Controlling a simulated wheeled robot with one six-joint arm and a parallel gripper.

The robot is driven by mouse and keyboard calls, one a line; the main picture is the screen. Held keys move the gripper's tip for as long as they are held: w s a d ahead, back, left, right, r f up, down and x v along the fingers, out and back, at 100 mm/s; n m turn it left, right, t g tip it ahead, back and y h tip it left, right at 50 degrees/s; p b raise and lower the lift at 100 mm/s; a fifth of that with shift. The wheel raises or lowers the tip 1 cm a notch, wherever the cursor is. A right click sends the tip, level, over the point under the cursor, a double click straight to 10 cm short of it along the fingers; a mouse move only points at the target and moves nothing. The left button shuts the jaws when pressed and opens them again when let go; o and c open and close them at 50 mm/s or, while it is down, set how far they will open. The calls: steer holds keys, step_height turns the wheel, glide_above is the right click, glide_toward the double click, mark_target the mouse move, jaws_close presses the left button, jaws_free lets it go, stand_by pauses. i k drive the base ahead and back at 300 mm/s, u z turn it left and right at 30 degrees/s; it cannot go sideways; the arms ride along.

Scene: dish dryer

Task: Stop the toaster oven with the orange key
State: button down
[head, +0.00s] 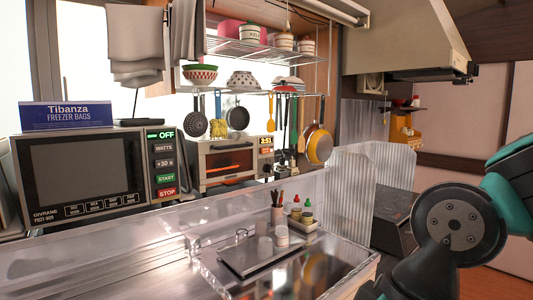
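The toaster oven (226,146) stands on the far side of the counter, right of the microwave. Its window glows orange inside, and its lit display (266,140) seems to read 3:51. An orange key (266,152) seems to show just below the display, but it is very small. A round knob sits lower on the same panel. My arm shows at the lower right, well apart from the oven. My gripper is not in view.
The microwave (80,168) at left shows OFF and has its own green and red keys. A clear panel edge, a tray (253,254), bottles (302,212) and a utensil cup (277,214) stand in front of the oven. Pans and utensils hang above and right of it.

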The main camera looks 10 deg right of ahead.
mark_target(265, 150)
steer(key=k, duration=1.35)
steer(key=z, duration=0.65)
steer(key=i, duration=2.05)
steer(key=u, duration=1.15)
steer(key=i, duration=0.7)
steer(key=u, duration=0.6)
